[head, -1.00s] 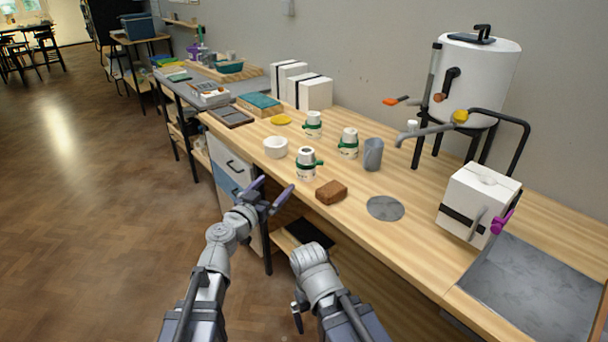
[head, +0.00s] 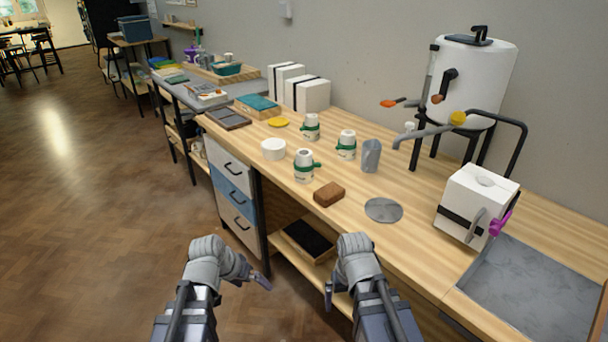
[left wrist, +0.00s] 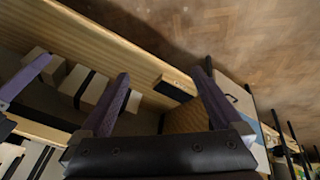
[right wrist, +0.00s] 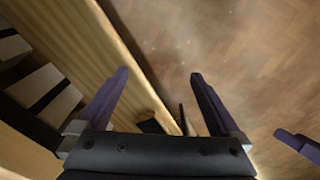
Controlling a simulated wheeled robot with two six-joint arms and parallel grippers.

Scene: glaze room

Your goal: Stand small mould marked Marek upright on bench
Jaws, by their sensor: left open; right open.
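Three small white moulds with green bands stand on the wooden bench (head: 420,235): one at the back (head: 311,121), one to its right (head: 347,138), one nearest the front edge (head: 303,160). Their lettering is too small to read, so I cannot tell which is marked Marek or which end is up. My left gripper (head: 262,281) is open and empty, low in front of the bench; its spread fingers show in the left wrist view (left wrist: 160,78). My right gripper (head: 331,288) is low by the bench's front edge, open and empty in the right wrist view (right wrist: 160,76).
Around the moulds are a white bowl (head: 273,149), brown block (head: 329,194), grey cup (head: 371,156), grey disc (head: 383,210) and yellow disc (head: 278,122). A strapped white block (head: 475,204) and a white urn (head: 474,80) stand right. A drawer unit (head: 233,186) is under the bench.

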